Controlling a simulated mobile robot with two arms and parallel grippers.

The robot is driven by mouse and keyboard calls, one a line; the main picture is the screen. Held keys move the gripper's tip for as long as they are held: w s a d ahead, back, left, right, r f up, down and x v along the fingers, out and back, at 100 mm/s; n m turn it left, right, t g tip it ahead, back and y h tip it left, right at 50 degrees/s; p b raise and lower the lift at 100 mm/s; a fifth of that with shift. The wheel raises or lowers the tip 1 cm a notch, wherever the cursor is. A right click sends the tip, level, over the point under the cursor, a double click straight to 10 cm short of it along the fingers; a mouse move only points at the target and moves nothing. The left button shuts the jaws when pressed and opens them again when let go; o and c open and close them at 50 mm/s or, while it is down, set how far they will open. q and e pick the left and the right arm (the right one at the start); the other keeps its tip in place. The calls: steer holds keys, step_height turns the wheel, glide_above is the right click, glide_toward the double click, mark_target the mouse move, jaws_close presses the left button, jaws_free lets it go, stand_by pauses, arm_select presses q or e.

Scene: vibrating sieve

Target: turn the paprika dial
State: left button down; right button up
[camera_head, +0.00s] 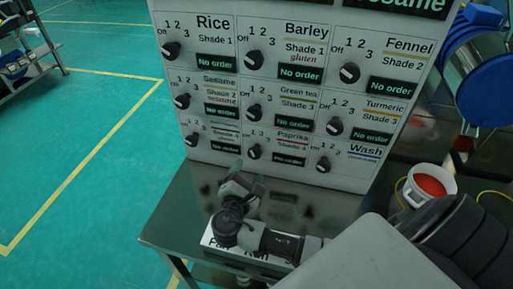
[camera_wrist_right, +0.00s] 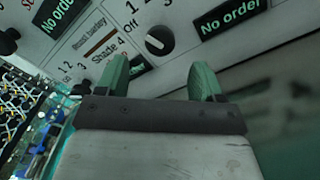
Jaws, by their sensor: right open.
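The paprika dial (camera_head: 254,151) is a black knob with a pale pointer mark in the bottom row of the panel, left of its "No order" display. In the right wrist view the dial (camera_wrist_right: 158,41) that appears to be it lies just beyond my fingertips, between their lines. My right gripper (camera_head: 246,178) is open and empty, low in front of the panel below the dial. Its two green fingers (camera_wrist_right: 153,80) stand apart, and neither touches the dial. My left gripper is not in view.
The white panel (camera_head: 218,152) carries several other dials close by, including the wash dial (camera_head: 323,163). A dark metal table (camera_head: 180,215) spreads below. A white bowl with red contents (camera_head: 428,183) stands at the right. Open green floor lies left.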

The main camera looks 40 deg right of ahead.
mark_target(254, 155)
steer(key=p+x, duration=0.1)
steer(key=x, duration=0.6)
steer(key=shift+w+d, duration=0.15)
steer(key=shift+d, duration=0.1)
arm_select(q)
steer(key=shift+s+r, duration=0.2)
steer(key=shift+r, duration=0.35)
arm_select(e)
steer(key=shift+w+d, duration=0.3)
steer(key=shift+d, duration=0.05)
